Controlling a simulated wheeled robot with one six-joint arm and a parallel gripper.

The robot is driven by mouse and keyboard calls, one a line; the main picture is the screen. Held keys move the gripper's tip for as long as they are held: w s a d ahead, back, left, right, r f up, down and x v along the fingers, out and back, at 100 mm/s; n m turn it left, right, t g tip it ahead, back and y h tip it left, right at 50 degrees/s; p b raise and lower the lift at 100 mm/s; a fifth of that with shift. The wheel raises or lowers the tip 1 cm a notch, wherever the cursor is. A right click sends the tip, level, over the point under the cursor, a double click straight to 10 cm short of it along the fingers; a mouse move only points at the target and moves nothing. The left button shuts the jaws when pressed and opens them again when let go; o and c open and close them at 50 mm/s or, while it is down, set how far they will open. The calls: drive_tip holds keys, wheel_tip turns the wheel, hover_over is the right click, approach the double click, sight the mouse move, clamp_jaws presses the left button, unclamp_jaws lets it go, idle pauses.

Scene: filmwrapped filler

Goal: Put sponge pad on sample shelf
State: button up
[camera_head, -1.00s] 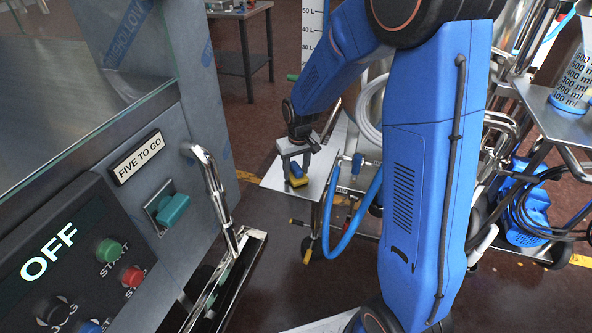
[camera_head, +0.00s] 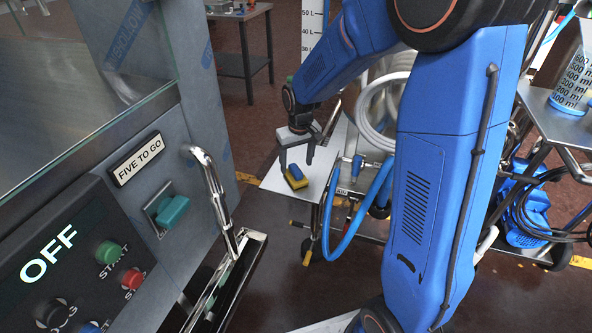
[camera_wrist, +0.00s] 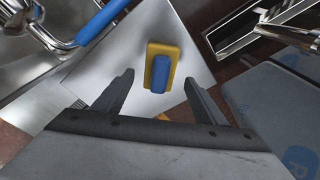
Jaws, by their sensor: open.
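The sponge pad (camera_head: 296,178), yellow with a blue block on top, lies on a flat metal shelf (camera_head: 317,187) at the middle of the head view. In the wrist view the pad (camera_wrist: 160,68) lies ahead of the fingertips, on the bare metal plate (camera_wrist: 205,65). My gripper (camera_head: 296,168) is open and empty, just above the pad and apart from it. Its two fingers (camera_wrist: 158,84) show in the wrist view on either side of the pad's line. I cannot tell which surface is the sample shelf.
A machine panel with a green start button (camera_head: 109,252) and a chrome handle (camera_head: 213,190) stands at left. A blue hose (camera_head: 345,225) and coiled white hose (camera_head: 377,112) are right of the shelf. A cart with a beaker (camera_head: 574,82) stands far right.

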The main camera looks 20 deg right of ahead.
sight(298, 172)
wheel_tip(298, 172, up, 7)
drive_tip(key=s, duration=0.1)
drive_tip(key=s+d+r+t, duration=0.15)
drive_tip(key=s+r, duration=0.25)
drive_tip(key=s, duration=0.4)
drive_tip(key=s+d+r, duration=0.3)
drive_tip(key=s+r, duration=0.2)
drive_tip(key=s, duration=0.2)
drive_tip(key=s+d+m+t, duration=0.1)
drive_tip(key=s+d+t, duration=0.1)
drive_tip(key=s, duration=1.4)
drive_tip(key=shift+s+d+m, duration=0.25)
drive_tip(key=shift+m, duration=0.15)
